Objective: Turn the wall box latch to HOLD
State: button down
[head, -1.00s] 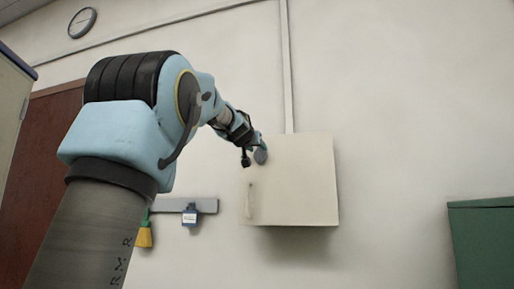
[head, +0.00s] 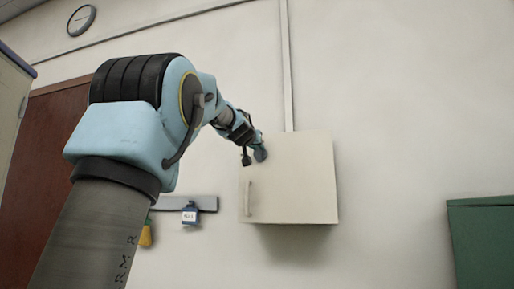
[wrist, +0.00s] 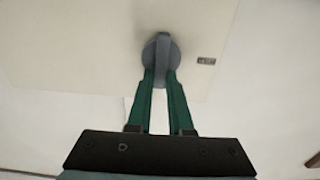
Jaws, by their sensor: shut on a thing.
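The wall box (head: 305,180) is a pale, closed cabinet on the wall with a vertical handle at its left front edge. The latch is a round grey knob (wrist: 150,50) with a raised bar across it, on the pale box face in the wrist view. My gripper (wrist: 161,74) has its green fingers shut on the lower end of that bar, which stands nearly upright in that view. In the head view my gripper (head: 254,147) is at the box's upper left.
A grey rail (head: 207,203) left of the box carries a blue tagged item (head: 190,214) and a yellow item (head: 146,234). A conduit (head: 287,65) runs up from the box. A green cabinet (head: 485,240) stands at right. The wall between is clear.

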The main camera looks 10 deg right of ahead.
dwell(0.4)
jog(key=n, duration=0.4)
jog(key=a+n, duration=0.1)
jog(key=n, duration=0.4)
jog(key=f+n, duration=0.1)
jog(key=n, duration=0.3)
jog(key=shift+w+a+n, duration=0.2)
jog(key=shift+w+n, duration=0.1)
jog(key=shift+w, duration=0.1)
jog(key=shift+f+n+p, duration=0.15)
jog(key=shift+f+n, duration=0.05)
jog(key=shift+n, duration=0.9)
jog(key=shift+f+n+p, duration=0.15)
jog(key=shift+f+n, duration=0.05)
jog(key=shift+n, duration=0.9)
jog(key=c, duration=0.8)
grip_release()
